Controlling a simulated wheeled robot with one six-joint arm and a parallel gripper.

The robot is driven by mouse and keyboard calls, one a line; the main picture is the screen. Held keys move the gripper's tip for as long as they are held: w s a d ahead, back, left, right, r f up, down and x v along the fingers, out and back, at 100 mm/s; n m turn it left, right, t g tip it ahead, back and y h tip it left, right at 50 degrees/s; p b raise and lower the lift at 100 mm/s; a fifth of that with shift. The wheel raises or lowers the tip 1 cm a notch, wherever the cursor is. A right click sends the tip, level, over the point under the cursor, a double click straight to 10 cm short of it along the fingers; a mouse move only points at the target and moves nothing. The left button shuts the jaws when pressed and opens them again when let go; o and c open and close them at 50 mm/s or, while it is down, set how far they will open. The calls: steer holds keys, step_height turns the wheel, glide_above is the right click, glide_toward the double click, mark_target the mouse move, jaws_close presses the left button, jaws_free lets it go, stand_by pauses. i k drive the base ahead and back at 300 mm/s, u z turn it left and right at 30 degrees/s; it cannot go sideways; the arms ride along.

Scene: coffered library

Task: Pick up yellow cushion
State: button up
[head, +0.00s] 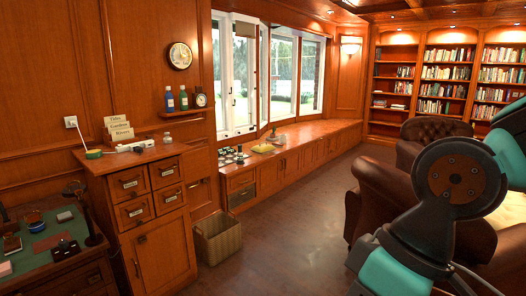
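A small, flat yellow thing (263,148) lies on the wooden window bench (310,132) beneath the windows. It may be the yellow cushion, but it is too small to be sure. A pale tan patch, possibly a seat or a cushion, shows on the brown leather sofa (375,190) at the right, partly hidden by my arm. My arm fills the lower right. My gripper is not in view.
Several small dark-topped items (230,154) stand on the bench's near end. A wicker basket (218,240) stands on the floor by the drawer cabinet (155,215). A cluttered desk (50,240) is at lower left. Open floor (285,220) lies between bench and sofa.

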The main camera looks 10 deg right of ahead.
mark_target(264, 149)
steer(key=u, duration=0.8)
steer(key=i, duration=2.85)
steer(key=z, duration=1.8)
steer(key=i, duration=5.45)
steer(key=u, duration=0.85)
